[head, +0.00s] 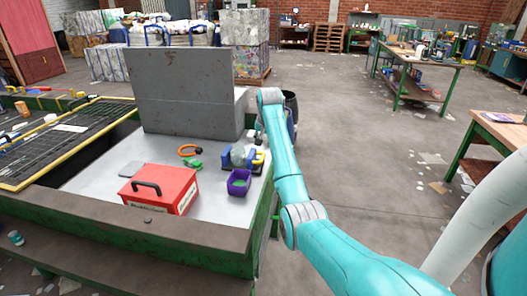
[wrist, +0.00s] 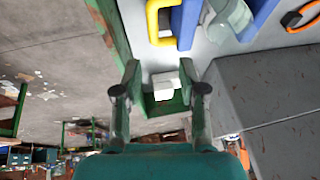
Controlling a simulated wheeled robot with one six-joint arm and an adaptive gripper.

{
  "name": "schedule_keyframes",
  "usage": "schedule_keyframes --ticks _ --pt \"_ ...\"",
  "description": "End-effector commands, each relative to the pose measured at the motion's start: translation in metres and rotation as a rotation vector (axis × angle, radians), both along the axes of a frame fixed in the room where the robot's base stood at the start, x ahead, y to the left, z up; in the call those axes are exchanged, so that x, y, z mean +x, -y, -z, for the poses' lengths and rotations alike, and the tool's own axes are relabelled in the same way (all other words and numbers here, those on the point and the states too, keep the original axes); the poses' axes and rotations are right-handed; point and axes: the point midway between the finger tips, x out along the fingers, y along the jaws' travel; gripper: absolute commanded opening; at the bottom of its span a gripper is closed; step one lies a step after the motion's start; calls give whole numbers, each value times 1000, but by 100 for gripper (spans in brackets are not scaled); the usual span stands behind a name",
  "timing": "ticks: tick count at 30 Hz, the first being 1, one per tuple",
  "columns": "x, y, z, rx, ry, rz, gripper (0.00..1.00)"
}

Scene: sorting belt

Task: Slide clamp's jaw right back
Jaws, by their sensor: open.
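The clamp is a blue vise-like body (head: 227,159) with a yellow handle on its right side (head: 258,158), standing on the white worktop in the head view. A pale grey-green piece (head: 239,156) sits at its middle. In the wrist view the yellow handle (wrist: 153,22) and blue body (wrist: 187,22) lie at the top, beyond my fingertips, with the pale piece (wrist: 236,14) to their right. My gripper (wrist: 161,72) is open, its fingers spread apart. No contact with the clamp shows.
A purple bin (head: 239,181) stands just in front of the clamp, and a red toolbox (head: 160,190) to the left. An orange ring (head: 188,150) and a green item (head: 193,164) lie left of it. A tall grey block (head: 180,92) stands behind. Floor right of the bench is open.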

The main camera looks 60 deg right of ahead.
Motion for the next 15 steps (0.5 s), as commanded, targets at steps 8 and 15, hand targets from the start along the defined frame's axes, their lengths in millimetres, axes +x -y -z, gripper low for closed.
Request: schedule_keyframes --ticks 8,15 --pt "0 0 -22 1 0 0 41" --pt "0 0 -23 1 0 0 41"
